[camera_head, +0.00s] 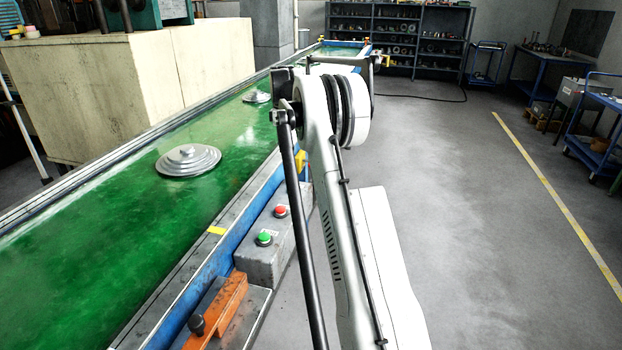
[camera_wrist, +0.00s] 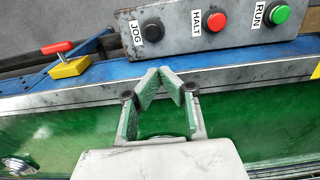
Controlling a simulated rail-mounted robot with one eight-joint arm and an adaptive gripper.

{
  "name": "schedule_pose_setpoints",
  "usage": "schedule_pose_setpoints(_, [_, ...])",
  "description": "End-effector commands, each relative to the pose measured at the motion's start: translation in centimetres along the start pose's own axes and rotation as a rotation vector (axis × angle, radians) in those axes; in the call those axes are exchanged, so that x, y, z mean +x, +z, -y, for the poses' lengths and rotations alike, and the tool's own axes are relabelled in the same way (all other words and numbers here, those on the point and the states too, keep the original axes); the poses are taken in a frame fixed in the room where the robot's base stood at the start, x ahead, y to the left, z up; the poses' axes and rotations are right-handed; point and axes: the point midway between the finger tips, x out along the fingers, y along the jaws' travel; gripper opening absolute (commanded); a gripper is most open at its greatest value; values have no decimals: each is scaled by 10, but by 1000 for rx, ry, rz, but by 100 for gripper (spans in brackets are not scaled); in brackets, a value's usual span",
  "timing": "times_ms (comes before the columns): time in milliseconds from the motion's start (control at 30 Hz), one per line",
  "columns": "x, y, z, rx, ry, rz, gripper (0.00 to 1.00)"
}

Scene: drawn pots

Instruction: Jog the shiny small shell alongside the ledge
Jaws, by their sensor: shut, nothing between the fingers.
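Two shiny silver stepped shells lie on the green belt in the head view. The smaller-looking one (camera_head: 257,96) is farther along the belt, and the wider one (camera_head: 188,160) is nearer. A shiny metal piece (camera_wrist: 18,166) shows at the left edge of the wrist view; I cannot tell which shell it is. My gripper (camera_wrist: 166,74) is shut and empty, its tips meeting above the metal ledge (camera_wrist: 80,96) beside the belt, short of the control box. The black JOG button (camera_wrist: 152,32) is beyond the tips.
The control box (camera_wrist: 187,45) also carries a red HALT button (camera_wrist: 216,21) and a green RUN button (camera_wrist: 279,14). A red-handled lever on a yellow block (camera_wrist: 70,68) stands to its left. A pale cabinet (camera_head: 130,85) borders the belt's far side.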

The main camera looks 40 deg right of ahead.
Motion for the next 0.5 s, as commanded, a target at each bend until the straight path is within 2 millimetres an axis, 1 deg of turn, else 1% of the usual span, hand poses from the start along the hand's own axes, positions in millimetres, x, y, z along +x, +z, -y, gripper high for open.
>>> schedule_pose_setpoints(33, [3, 2, -4, -4, -3, 2, 0])
schedule_pose_setpoints(167, [8, 5, -9, -9, -9, 5, 0])
schedule_pose_setpoints(500, [9, 6, -10, -10, -11, 6, 0])
